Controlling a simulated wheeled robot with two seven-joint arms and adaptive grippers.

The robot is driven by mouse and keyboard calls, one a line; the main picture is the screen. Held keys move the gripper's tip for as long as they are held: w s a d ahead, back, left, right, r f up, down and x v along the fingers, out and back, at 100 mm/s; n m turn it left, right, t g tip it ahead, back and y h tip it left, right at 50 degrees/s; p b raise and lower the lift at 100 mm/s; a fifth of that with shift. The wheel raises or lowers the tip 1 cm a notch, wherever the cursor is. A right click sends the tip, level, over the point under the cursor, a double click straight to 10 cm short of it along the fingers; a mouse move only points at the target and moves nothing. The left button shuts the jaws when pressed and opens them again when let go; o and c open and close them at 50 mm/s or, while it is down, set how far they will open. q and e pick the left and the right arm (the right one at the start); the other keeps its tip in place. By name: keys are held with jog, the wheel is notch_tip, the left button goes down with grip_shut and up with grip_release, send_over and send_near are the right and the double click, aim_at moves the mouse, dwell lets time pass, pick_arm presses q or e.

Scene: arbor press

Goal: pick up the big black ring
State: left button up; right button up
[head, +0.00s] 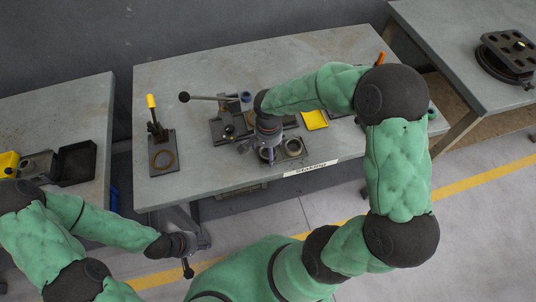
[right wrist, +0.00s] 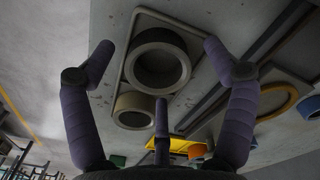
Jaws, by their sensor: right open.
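The big black ring (right wrist: 184,68) sits in a shallow tray (right wrist: 128,76) on the table in the right wrist view. Its wide hole faces the camera. My right gripper (right wrist: 157,62) is open, with its fingers spread to either side of the ring and apart from it. In the head view my right gripper (head: 266,154) is over the left part of the tray and mostly hides the ring there. A smaller brownish ring (right wrist: 122,102) sits beside the black one; it also shows in the head view (head: 301,147). My left gripper (head: 192,248) is open and empty, off the table's front edge.
The arbor press (head: 225,130) with its long lever (head: 210,97) stands just behind and left of my right gripper. A yellow tray (head: 314,120) lies to the right. A stand with a yellow-topped handle (head: 152,103) is at the left.

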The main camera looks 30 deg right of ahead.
jog(key=c, duration=1.3)
jog(key=shift+r, duration=0.1)
